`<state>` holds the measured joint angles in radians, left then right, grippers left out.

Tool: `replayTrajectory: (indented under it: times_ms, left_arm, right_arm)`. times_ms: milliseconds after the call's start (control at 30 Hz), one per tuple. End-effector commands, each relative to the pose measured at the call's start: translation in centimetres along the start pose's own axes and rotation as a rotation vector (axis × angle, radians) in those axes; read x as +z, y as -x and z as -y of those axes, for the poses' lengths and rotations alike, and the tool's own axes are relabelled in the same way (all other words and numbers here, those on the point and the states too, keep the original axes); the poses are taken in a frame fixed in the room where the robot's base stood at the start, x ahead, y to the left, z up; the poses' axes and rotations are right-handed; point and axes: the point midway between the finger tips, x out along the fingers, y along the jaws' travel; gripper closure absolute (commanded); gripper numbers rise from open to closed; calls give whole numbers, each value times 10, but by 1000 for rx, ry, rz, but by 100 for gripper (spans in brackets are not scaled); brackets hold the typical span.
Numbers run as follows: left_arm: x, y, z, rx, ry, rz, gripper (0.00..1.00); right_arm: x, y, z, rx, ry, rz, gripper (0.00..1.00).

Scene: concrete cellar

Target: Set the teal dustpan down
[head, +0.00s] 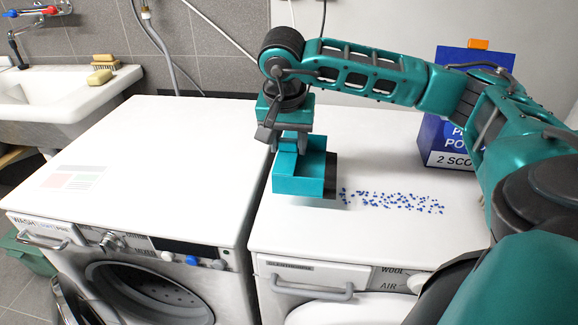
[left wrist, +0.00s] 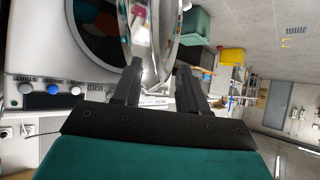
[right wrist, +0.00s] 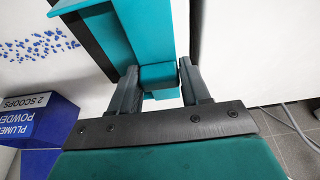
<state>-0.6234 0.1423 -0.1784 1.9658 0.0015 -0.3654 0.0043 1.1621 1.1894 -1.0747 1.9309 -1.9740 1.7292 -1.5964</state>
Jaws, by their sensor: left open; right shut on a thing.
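The teal dustpan (head: 298,181) is at the left part of the right-hand machine's white top, its dark lip facing right toward the blue granules. I cannot tell whether it touches the top. My right gripper (head: 290,140) is above it, shut on its handle; the right wrist view shows the handle (right wrist: 158,76) between the two fingers (right wrist: 158,88). My left gripper (left wrist: 156,85) is open and empty in the left wrist view, in front of a washer's round door. The left arm does not show in the head view.
Spilled blue granules (head: 390,201) lie right of the dustpan. A blue powder box (head: 448,150) stands behind my right arm. The left washer's top (head: 150,160) is mostly bare. A gap separates the two machines.

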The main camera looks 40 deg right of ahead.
Motion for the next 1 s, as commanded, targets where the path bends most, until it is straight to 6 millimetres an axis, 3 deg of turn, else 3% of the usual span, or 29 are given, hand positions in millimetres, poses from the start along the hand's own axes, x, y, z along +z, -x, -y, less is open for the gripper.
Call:
replayTrajectory:
  times_ms: [267, 500, 867, 900, 1000]
  left_arm:
    - [-4, -2, 0, 1, -2, -9, 57]
    - [-2, -4, 1, 1, -1, -5, 57]
    - [0, -6, 1, 2, 0, -6, 57]
    - [-1, -5, 1, 2, 0, -6, 57]
    - [-2, -5, 1, 2, 0, -6, 57]
  right_arm:
    - [7, -22, 0, 1, 0, 0, 85]
    - [17, -54, 0, 1, -1, 0, 85]
    - [18, -59, 0, -1, 0, -1, 85]
    - [18, -58, 0, -1, 0, -1, 51]
    - [18, -58, 0, -1, 0, -1, 42]
